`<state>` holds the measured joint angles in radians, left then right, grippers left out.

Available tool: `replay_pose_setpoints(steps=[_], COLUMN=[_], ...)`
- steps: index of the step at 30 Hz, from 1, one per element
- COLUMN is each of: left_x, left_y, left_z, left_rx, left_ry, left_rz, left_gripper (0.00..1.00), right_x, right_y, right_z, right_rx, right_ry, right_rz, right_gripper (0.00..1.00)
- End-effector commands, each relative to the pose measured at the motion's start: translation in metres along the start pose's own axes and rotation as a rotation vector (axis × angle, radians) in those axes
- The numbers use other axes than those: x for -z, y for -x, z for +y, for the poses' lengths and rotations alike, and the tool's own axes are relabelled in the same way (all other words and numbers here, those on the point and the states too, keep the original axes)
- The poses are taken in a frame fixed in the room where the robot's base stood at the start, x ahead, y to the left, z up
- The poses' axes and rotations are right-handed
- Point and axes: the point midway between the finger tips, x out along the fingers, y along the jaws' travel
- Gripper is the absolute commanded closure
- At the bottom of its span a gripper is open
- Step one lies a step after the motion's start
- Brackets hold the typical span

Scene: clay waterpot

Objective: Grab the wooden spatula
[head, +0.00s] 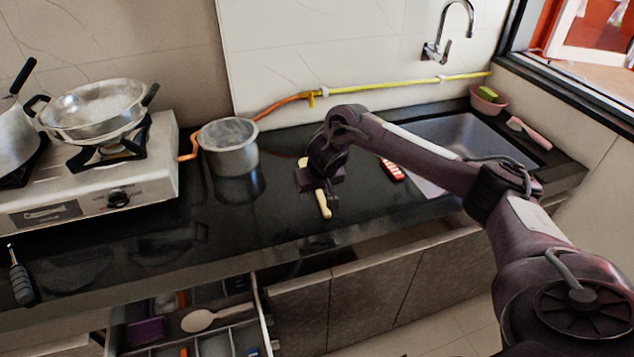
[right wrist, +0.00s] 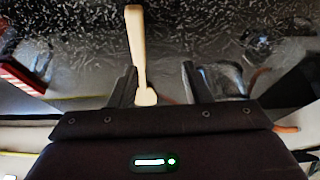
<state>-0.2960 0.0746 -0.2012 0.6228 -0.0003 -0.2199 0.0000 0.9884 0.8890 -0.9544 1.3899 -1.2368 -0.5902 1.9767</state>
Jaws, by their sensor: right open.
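The wooden spatula (head: 325,207) lies on the black counter, pale and narrow, with its near end toward the front edge. My right gripper (head: 318,190) is above it and hides its middle in the head view. In the right wrist view the spatula (right wrist: 138,45) runs between the open fingers of the right gripper (right wrist: 158,75), closer to the left finger. The fingers do not visibly grip it. My left gripper is not in view.
A steel pot (head: 229,150) stands left of the gripper, beside the stove (head: 100,185). A red-and-white item (head: 391,170) lies to the right, near the sink (head: 470,140). Below the counter, an open drawer (head: 262,310) holds a pale spoon (head: 200,319). The counter's left front is mostly clear.

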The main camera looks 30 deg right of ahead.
Motion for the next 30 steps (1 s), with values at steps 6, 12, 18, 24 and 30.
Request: replay_pose_setpoints(steps=[6,12,18,24,30], left_x=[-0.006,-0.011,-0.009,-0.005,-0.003], left_y=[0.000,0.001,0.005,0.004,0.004], left_z=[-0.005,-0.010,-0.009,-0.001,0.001], left_rx=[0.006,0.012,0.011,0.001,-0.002], left_ry=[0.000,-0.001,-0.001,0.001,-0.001], left_rz=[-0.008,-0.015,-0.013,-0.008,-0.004], left_gripper=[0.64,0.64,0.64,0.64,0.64], right_x=[0.010,0.008,0.006,0.006,0.006], right_y=[0.004,-0.019,-0.047,-0.065,-0.066], right_z=[0.034,0.037,0.040,0.037,0.038], right_rx=[-0.036,-0.034,-0.035,-0.035,-0.034], right_ry=[-0.114,-0.116,-0.114,-0.112,-0.112], right_rz=[-0.033,-0.034,-0.031,-0.029,-0.028], right_gripper=[0.56,0.56,0.56,0.56,0.56])
